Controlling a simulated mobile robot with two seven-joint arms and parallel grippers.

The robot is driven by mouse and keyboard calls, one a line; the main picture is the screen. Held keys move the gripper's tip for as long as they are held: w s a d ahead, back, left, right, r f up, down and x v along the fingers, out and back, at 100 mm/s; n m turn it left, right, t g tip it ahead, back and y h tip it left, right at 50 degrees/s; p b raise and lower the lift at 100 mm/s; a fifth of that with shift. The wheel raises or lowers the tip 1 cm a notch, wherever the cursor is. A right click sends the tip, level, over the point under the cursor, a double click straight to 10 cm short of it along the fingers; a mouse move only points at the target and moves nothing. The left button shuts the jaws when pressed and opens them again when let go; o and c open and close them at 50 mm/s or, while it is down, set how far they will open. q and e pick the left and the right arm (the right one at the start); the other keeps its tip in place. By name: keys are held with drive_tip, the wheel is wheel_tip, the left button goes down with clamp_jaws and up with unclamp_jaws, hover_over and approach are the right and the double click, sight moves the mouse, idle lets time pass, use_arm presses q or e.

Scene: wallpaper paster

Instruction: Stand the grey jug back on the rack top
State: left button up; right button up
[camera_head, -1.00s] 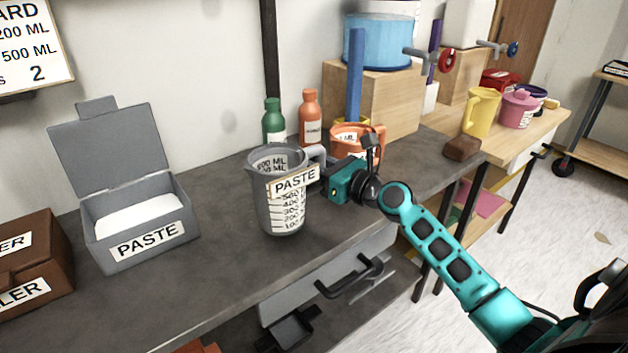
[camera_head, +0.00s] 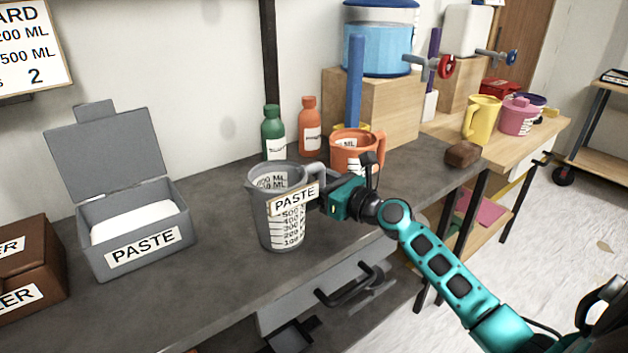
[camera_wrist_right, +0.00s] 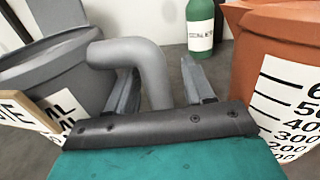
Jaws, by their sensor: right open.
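The grey jug (camera_head: 279,228) with measuring marks and a PASTE tag stands upright on the dark grey bench (camera_head: 215,285). Its handle (camera_wrist_right: 150,62) points right, and its base appears to rest on the bench top. My right gripper (camera_head: 326,193) is at the handle. In the right wrist view its two fingers are apart with the handle between them, without a clear grip. The jug body (camera_wrist_right: 55,78) is at the left of that view. I cannot tell for sure which surface is the rack top. My left gripper is not in view.
An orange jug (camera_head: 350,150) stands close behind my right gripper, near green (camera_head: 273,128) and orange (camera_head: 310,128) bottles. A grey PASTE box (camera_head: 140,243) is open at left. A brown block (camera_head: 463,154) lies at right. Yellow (camera_head: 481,120) and pink (camera_head: 517,118) jugs stand on a wooden top.

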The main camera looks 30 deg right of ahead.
drive_tip(key=shift+r, duration=0.15)
drive_tip(key=shift+s, duration=0.1)
drive_tip(key=v, duration=1)
drive_tip(key=shift+s, duration=0.3)
drive_tip(key=shift+s+d, duration=0.25)
drive_tip(key=shift+s, duration=0.25)
drive_tip(key=shift+s+r, duration=0.1)
